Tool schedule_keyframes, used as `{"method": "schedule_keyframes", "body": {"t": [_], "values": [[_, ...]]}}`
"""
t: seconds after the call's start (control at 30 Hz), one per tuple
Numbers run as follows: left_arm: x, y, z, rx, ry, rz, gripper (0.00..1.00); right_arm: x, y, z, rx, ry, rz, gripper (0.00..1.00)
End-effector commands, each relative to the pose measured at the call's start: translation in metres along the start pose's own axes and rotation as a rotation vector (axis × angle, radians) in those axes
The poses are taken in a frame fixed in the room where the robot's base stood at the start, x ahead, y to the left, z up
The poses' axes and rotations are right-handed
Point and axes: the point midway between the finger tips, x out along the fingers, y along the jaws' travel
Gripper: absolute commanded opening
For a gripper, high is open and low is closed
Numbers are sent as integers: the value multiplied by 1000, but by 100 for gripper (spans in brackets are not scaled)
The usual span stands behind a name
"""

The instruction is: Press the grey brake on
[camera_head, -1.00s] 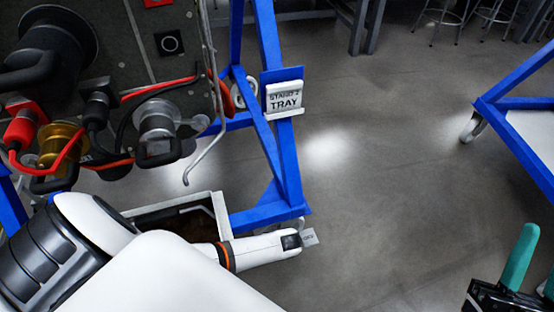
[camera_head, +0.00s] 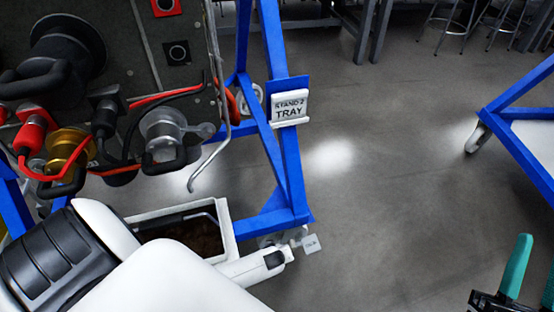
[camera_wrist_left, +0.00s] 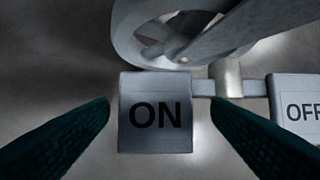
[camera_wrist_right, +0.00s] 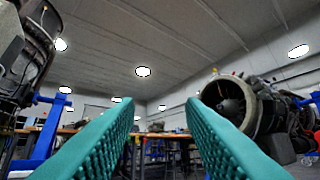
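The grey brake shows in the left wrist view as a square ON pedal (camera_wrist_left: 155,115) and an OFF pedal (camera_wrist_left: 298,98) on a short bar, under a caster wheel (camera_wrist_left: 160,35). My left gripper (camera_wrist_left: 160,103) is open, its fingers on either side of the ON pedal in that view, with nothing between them. I cannot tell whether they touch it. In the head view my left arm hides its fingers; one small grey pedal (camera_head: 311,243) shows just beyond the arm's end, at the foot of the blue stand (camera_head: 275,222). My right gripper (camera_wrist_right: 160,105) is open and empty.
A white tray (camera_head: 228,215) sits low beside my left arm. Another blue stand (camera_head: 510,105) is at the right. The grey floor between them is clear.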

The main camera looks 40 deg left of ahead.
Motion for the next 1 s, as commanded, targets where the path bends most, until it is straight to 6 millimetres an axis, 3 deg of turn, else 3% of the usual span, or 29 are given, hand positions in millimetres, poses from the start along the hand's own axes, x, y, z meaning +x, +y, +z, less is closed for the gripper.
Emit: {"method": "schedule_keyframes", "body": {"t": [0.27, 0.37, 0.67, 1.0], "values": [[-1, 2, 0, 1, 1, 5, 73, 1, 0, 0, 0, 5, 0, 36], [-6, 2, 0, 1, 1, 5, 73, 1, -1, -8, -2, 69, -3, 36], [-32, 2, 0, 2, 1, 5, 73, -13, -10, -58, -17, 433, -21, 36], [-63, 0, 0, 1, 2, 3, 73, -61, -20, -106, -26, 870, -48, 36]]}}
